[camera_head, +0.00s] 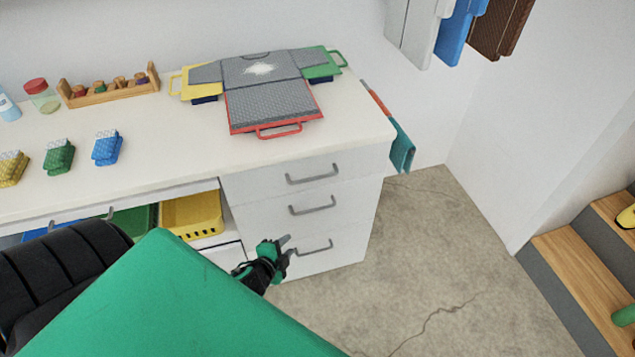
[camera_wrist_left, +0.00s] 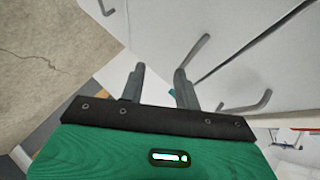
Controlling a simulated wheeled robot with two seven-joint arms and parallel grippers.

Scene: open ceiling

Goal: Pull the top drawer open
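The white drawer unit under the right end of the table has three drawers stacked, each with a grey bar handle. The top drawer (camera_head: 270,184) looks closed, and its handle (camera_head: 313,175) is clear of my gripper. The top handle also seems to show in the left wrist view (camera_wrist_left: 252,105), right of my fingers. My left gripper (camera_head: 289,247) is open and empty, low in front of the drawer unit beside the bottom handle (camera_head: 315,248). Its two spread fingers show in the left wrist view (camera_wrist_left: 158,78). My right gripper is not in view.
A shirt lies on a folding board (camera_head: 275,105) on the white table (camera_head: 180,150). A yellow basket (camera_head: 192,215) sits on the shelf left of the drawers. A teal and red item (camera_head: 400,150) hangs at the table's right end. The concrete floor (camera_head: 430,250) is clear.

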